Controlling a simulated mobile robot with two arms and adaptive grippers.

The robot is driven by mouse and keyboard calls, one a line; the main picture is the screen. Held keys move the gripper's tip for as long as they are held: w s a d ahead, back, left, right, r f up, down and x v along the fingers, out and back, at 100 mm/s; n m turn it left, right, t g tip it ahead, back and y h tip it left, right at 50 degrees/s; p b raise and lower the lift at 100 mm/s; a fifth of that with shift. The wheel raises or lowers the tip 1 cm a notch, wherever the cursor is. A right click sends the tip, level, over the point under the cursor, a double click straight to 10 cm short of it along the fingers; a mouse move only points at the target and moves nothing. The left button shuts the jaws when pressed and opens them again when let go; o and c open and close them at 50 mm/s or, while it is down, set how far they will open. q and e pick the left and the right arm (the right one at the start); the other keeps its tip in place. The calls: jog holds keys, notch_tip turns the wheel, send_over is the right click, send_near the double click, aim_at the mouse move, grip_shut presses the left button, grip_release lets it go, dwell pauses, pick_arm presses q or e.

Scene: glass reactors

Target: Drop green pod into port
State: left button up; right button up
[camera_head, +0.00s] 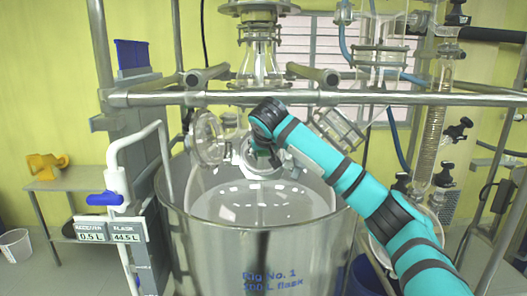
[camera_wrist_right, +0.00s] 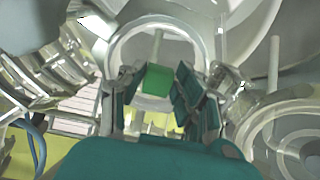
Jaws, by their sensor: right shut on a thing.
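The green pod (camera_wrist_right: 158,80) is a small green block between the fingers of my right gripper (camera_wrist_right: 160,92) in the right wrist view. The gripper is shut on it. Beyond the pod is a round glass opening with a pale rim (camera_wrist_right: 116,52), which looks like the port. I cannot tell whether the pod is inside the rim or short of it. In the head view my right gripper (camera_head: 262,158) is at the glass necks on top of the large vessel, partly hidden by my teal arm. My left gripper is not in view.
A round glass flange (camera_head: 208,138) stands just left of the gripper. A metal rail (camera_head: 400,98) crosses above the large glass vessel (camera_head: 265,235). A coiled glass condenser (camera_head: 432,140) stands right.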

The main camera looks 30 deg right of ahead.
jog(key=o, duration=1.1)
jog(key=v, duration=1.2)
dwell(0.9)
jog(key=shift+f, duration=0.15)
